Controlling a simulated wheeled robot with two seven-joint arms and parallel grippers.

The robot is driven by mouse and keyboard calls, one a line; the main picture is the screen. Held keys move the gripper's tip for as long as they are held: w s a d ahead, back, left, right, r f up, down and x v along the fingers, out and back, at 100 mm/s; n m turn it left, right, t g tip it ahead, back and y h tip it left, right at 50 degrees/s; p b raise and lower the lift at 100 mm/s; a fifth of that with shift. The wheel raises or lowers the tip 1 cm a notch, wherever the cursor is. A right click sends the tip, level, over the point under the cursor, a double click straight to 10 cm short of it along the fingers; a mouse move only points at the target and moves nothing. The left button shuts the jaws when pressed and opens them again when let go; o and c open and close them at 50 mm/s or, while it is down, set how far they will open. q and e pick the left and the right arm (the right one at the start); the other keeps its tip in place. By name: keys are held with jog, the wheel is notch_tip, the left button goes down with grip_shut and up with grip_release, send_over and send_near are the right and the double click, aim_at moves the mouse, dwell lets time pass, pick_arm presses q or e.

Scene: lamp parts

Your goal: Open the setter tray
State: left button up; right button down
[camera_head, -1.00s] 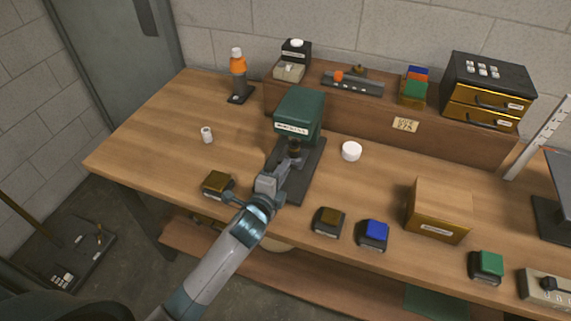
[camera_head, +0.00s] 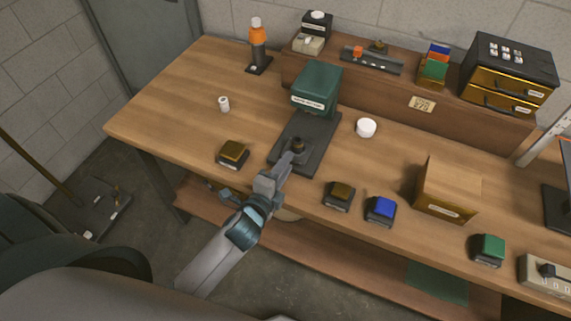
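The green-topped setter (camera_head: 317,88) stands on a dark base plate (camera_head: 322,130) near the middle of the workbench. A small dark round knob (camera_head: 298,144) sits in front of the green block, over the plate. I take it as part of the setter tray; the tray's outline is hard to make out against the plate. My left gripper (camera_head: 294,155) reaches in from the lower left, its fingertips at the knob, and appears shut on it. The fingers hide part of the knob and plate. My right gripper is not in view.
Brown (camera_head: 233,152), second brown (camera_head: 340,194), blue (camera_head: 381,210) and green (camera_head: 488,249) topped blocks line the front edge. A cardboard-coloured box (camera_head: 447,188) stands right. A white cap (camera_head: 366,127) and small white cylinder (camera_head: 224,104) flank the setter. Drawers (camera_head: 508,75) stand back right.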

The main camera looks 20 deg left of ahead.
pick_arm(q)
jog(key=shift+s, duration=0.1)
jog(key=shift+s+r, duration=0.1)
jog(key=shift+s, duration=0.4)
jog(key=b+v, duration=0.4)
jog(key=v, duration=1.2)
jog(key=shift+s+r, duration=0.1)
jog(key=s+a+f+n+g, duration=0.1)
jog(key=s+f+n+g, duration=0.25)
jog(key=f, duration=1.55)
jog(key=s+f+n+g, duration=0.2)
jog(key=f+n+g, duration=0.15)
jog(key=f, duration=1.65)
jog(key=s+a+f+n+g, duration=0.1)
jog(key=s+f+n+g, duration=0.2)
jog(key=s+f, duration=0.8)
jog(key=s+a+f+n+g, duration=0.2)
jog(key=s+f+n+g, duration=0.2)
jog(key=s+f, duration=0.7)
jog(key=s+n, duration=0.1)
jog(key=s, duration=0.2)
jog(key=shift+a+n+g+y, duration=0.3)
jog(key=shift+a+n, duration=0.05)
jog(key=shift+n, duration=0.05)
